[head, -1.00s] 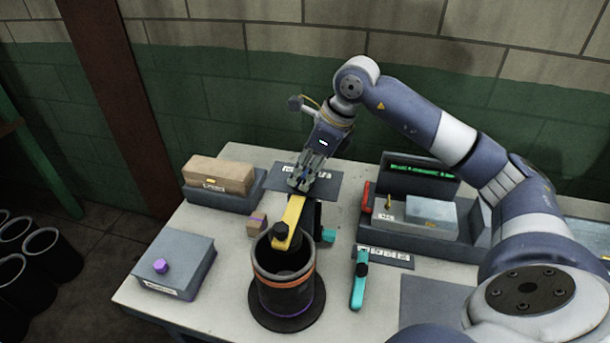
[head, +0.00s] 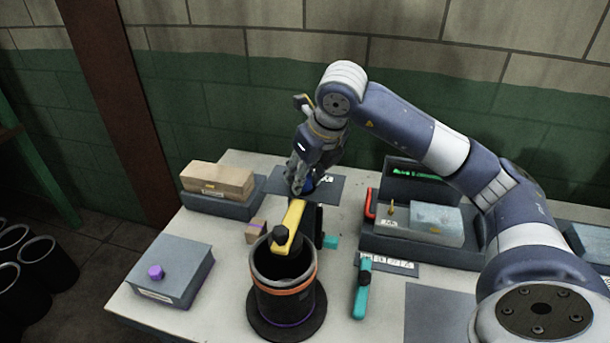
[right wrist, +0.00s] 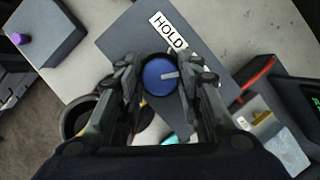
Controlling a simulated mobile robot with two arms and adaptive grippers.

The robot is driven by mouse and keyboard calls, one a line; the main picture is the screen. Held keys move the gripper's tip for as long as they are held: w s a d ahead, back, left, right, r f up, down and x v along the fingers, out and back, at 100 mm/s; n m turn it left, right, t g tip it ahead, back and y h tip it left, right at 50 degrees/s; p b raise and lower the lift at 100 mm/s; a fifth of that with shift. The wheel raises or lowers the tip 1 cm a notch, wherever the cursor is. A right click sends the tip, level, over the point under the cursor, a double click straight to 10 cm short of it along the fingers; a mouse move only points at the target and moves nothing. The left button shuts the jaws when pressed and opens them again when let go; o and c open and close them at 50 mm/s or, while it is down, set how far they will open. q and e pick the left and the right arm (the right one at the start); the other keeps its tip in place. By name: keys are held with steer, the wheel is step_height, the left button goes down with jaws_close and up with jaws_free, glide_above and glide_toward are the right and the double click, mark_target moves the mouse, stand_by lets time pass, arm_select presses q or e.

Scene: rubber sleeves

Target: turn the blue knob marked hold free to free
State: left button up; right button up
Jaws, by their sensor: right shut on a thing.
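The blue knob (right wrist: 160,76) sits on a dark grey plate (right wrist: 200,30) in the right wrist view, with a pale pointer line on its face. A white label reading HOLD (right wrist: 168,31) lies beyond it on the plate; no FREE label shows in that view. My right gripper (right wrist: 160,80) has its fingers on both sides of the knob and is shut on it. In the head view my right gripper (head: 302,185) reaches down to the plate (head: 330,187) and mostly hides the knob. My left gripper is in neither view.
A black cylinder with an orange band (head: 285,299) and a yellow arm (head: 291,222) stand in front of the plate. A grey box with a purple knob (head: 178,275) is at left. A teal-handled lever (head: 361,292) and a grey tray unit (head: 400,241) are at right.

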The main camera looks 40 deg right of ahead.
steer(key=shift+r, duration=0.1)
stand_by(0.3)
steer(key=o, duration=1)
steer(key=v, duration=1.2)
